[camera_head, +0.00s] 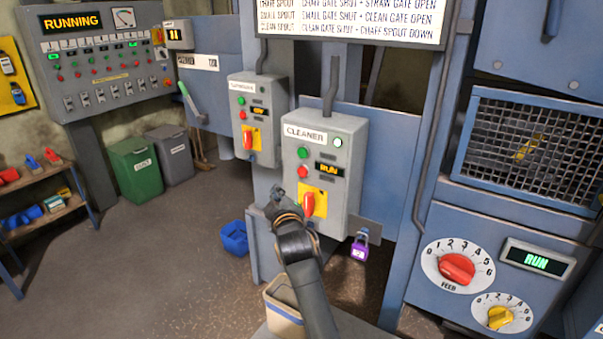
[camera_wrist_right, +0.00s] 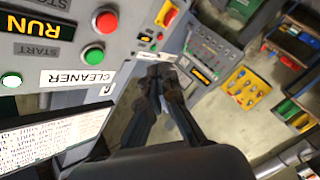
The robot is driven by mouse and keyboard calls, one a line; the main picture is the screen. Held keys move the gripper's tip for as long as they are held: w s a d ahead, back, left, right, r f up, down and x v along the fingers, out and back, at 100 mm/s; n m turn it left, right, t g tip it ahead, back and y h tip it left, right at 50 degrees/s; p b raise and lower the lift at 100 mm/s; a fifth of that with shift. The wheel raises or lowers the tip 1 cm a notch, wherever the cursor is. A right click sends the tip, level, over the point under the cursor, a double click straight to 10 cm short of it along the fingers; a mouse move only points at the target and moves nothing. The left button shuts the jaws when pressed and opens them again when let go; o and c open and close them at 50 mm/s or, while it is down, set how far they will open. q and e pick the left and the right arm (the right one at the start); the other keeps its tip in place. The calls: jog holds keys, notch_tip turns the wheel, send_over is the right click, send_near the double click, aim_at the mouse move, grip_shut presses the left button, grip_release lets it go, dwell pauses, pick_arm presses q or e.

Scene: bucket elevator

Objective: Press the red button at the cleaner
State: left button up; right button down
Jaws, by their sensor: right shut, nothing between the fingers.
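The cleaner box (camera_head: 348,187) is a grey panel in the middle of the head view. Its red button (camera_head: 303,171) sits below a green button (camera_head: 303,152), left of a display reading RUN (camera_head: 327,168). The red button also shows in the right wrist view (camera_wrist_right: 105,22), uncovered, with the green one (camera_wrist_right: 94,54) and the CLEANER label (camera_wrist_right: 77,77). My right gripper (camera_head: 273,205) is shut and empty, below and left of the red button by the box's lower left edge. It also shows in the right wrist view (camera_wrist_right: 161,72). My left gripper is not seen.
A red handle on a yellow plate (camera_head: 309,203) sits just under the red button. A second grey box (camera_head: 257,112) stands to the left. A purple padlock (camera_head: 360,246) hangs below right. A blue bin (camera_head: 234,238) and a pale bucket (camera_head: 284,308) are lower down.

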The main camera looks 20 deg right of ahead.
aim_at(297, 171)
jog(key=shift+w+d+b, duration=0.35)
jog(key=shift+w+d, duration=0.55)
jog(key=shift+d, duration=0.25)
jog(key=shift+w+d+b, duration=0.4)
jog(key=shift+w+d, duration=0.5)
jog(key=shift+d, duration=0.25)
jog(key=shift+w+d+b, duration=0.35)
jog(key=shift+w+d, duration=0.55)
jog(key=shift+d, duration=0.25)
jog(key=shift+w+d, duration=0.25)
jog(key=shift+d, duration=0.1)
jog(key=shift+w+d, duration=0.3)
jog(key=shift+d, duration=0.1)
jog(key=shift+s+a+p, duration=0.55)
jog(key=shift+a+p, duration=0.05)
jog(key=shift+a, duration=0.1)
